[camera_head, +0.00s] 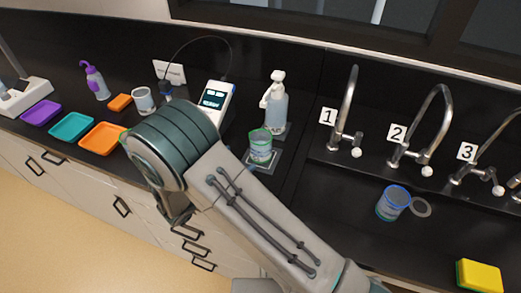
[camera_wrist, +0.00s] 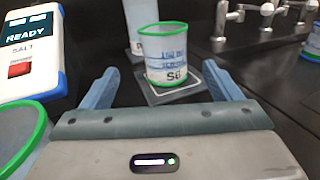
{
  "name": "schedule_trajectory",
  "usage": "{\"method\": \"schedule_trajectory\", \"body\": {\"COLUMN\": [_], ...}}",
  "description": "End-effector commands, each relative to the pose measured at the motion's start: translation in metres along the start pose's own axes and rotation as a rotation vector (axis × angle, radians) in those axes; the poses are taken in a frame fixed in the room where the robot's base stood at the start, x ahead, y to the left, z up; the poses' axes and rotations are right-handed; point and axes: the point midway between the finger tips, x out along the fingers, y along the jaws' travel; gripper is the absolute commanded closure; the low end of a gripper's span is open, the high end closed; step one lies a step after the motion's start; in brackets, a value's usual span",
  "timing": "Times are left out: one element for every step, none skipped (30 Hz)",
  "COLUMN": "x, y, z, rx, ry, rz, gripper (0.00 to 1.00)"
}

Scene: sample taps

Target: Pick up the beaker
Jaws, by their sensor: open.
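A clear beaker with a green rim (camera_head: 260,147) stands upright on a small grey square pad (camera_head: 262,167) on the black counter. In the wrist view this beaker (camera_wrist: 167,55) carries a label that seems to read S6. My gripper (camera_wrist: 160,68) is open and empty; its two blue fingers point toward the beaker, one to each side in the picture, with the beaker beyond the fingertips. Another green-rimmed vessel (camera_wrist: 14,135) shows at the left edge of the wrist view. A blue-rimmed beaker (camera_head: 391,206) stands by the taps. My arm hides the gripper in the head view.
A salt meter reading READY (camera_wrist: 32,50) is to the left. Numbered taps (camera_head: 347,110) stand to the right.

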Motion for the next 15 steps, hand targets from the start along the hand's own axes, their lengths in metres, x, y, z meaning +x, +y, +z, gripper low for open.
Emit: {"method": "schedule_trajectory", "body": {"x": [0.012, 0.018, 0.027, 0.033, 0.039, 0.046, 0.051, 0.055, 0.060, 0.063, 0.065, 0.068, 0.069, 0.071, 0.073], "y": [-0.002, -0.002, -0.002, -0.002, -0.002, -0.002, -0.002, -0.002, -0.002, -0.002, -0.002, -0.002, -0.002, -0.002, -0.003], "z": [0.003, 0.003, 0.003, 0.003, 0.003, 0.003, 0.003, 0.003, 0.002, 0.002, 0.002, 0.001, 0.001, 0.001, 0.002], "rx": [-0.002, -0.002, -0.003, -0.003, -0.002, -0.002, -0.001, 0.000, 0.000, 0.000, -0.001, -0.001, -0.001, -0.001, -0.001], "ry": [-0.001, -0.001, 0.000, 0.000, 0.000, 0.000, 0.001, 0.001, 0.001, 0.001, 0.001, 0.001, 0.001, 0.001, 0.001], "rz": [-0.006, -0.007, -0.006, -0.007, -0.007, -0.006, -0.007, -0.005, -0.004, -0.005, -0.005, -0.005, -0.004, -0.004, -0.004], "gripper": [0.16, 0.16, 0.16, 0.16, 0.16, 0.16, 0.16, 0.16, 0.16, 0.16, 0.16, 0.16, 0.16, 0.16, 0.16]}}
